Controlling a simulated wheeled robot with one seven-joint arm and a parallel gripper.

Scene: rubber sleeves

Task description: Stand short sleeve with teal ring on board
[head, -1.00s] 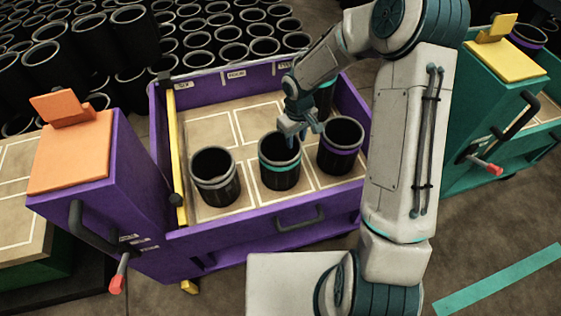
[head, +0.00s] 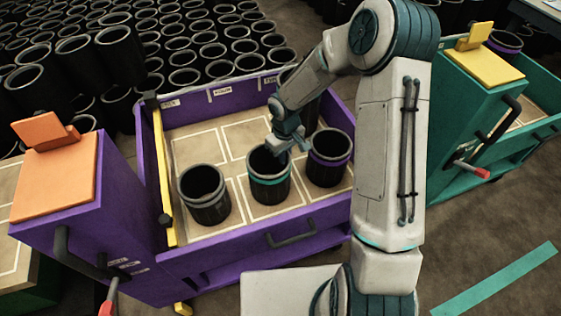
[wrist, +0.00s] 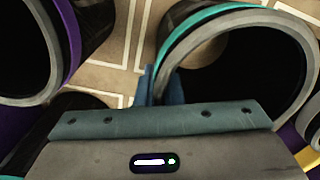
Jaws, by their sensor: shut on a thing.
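The short black sleeve with a teal ring (head: 269,187) stands upright in the purple cart, in the middle of the front row. My gripper (head: 293,146) is at its right rim. In the wrist view my gripper's blue fingers (wrist: 160,88) are shut on the sleeve's wall, one finger inside and one outside; the teal-ringed sleeve (wrist: 240,12) fills the upper right there. The sleeve looks level with its neighbours; I cannot tell whether its base touches the cart floor. A light board with white outlines (head: 8,205) shows at the far left, partly cut off.
In the purple cart (head: 215,262), a grey-ringed sleeve (head: 204,202) stands left and a purple-ringed sleeve (head: 329,168) right. Another sleeve stands behind my gripper, mostly hidden. The back-left cart floor (head: 197,147) is clear. A teal cart (head: 455,130) stands at right.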

